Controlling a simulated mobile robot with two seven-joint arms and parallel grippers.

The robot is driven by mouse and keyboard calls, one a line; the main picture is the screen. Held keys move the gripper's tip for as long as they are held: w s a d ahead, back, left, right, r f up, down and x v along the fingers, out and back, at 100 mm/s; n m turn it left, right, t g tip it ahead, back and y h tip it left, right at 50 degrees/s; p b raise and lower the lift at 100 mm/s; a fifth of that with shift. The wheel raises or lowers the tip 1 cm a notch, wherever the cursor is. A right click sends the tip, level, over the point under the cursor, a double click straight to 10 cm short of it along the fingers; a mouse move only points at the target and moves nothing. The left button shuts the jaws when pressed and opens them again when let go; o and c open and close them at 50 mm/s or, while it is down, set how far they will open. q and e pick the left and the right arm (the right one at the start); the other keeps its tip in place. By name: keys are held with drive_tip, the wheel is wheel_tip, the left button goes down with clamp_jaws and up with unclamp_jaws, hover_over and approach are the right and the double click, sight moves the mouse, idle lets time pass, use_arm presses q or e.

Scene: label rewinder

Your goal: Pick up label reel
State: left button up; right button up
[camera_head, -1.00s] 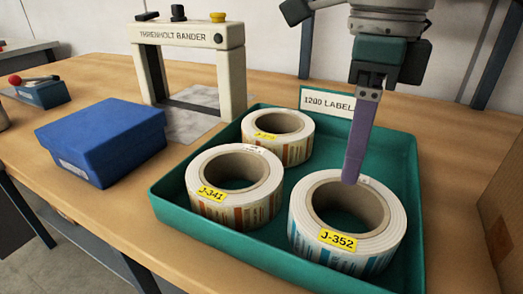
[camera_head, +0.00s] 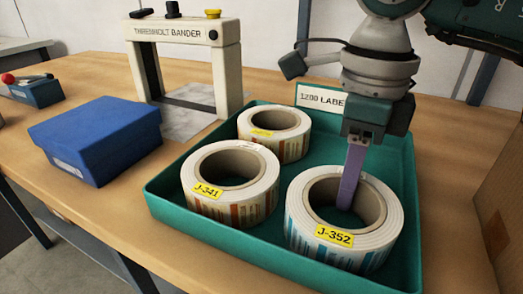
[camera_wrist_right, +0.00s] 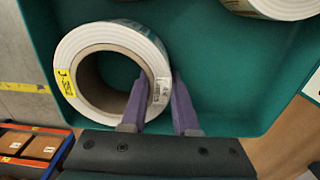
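Label reel J-352 (camera_head: 319,232) lies flat at the front right of the green tray (camera_head: 222,245). My right gripper (camera_wrist_right: 158,90) is over this reel's side wall, fingers pointing down. In the right wrist view, one purple finger is in the hollow core and the other is outside the reel, with the wall (camera_wrist_right: 157,88) between them. The fingers are apart; I cannot tell whether they touch the wall. Reel J-341 (camera_head: 231,205) lies to its left, and a third reel (camera_head: 291,142) lies behind. My left gripper is not in view.
A label sign (camera_head: 321,98) stands at the tray's back edge. A blue box (camera_head: 97,138) and a white bander frame (camera_head: 229,75) stand to the left. A cardboard box (camera_head: 502,215) is close to the tray's right side.

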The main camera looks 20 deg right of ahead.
clamp_jaws()
idle(0.9)
